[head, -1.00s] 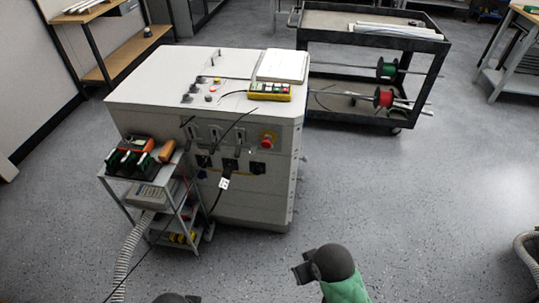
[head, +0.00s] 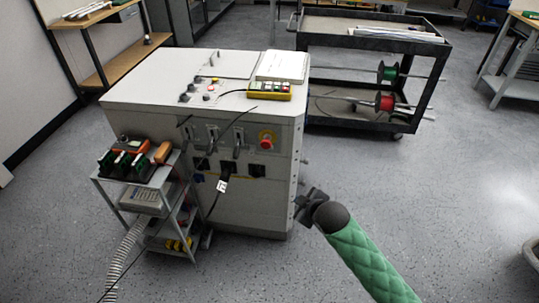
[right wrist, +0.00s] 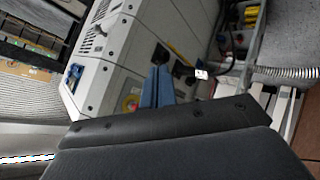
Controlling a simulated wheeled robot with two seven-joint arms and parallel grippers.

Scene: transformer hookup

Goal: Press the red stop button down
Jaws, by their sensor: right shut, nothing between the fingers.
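There the button (right wrist: 131,104) shows just left of the fingers, partly hidden by the gripper body. My left gripper is not in view.
A small cart (head: 150,180) with tools and a hose stands against the cabinet's left front. A yellow control box (head: 269,91) lies on the cabinet top. A black cart (head: 370,45) with cable spools stands behind right.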

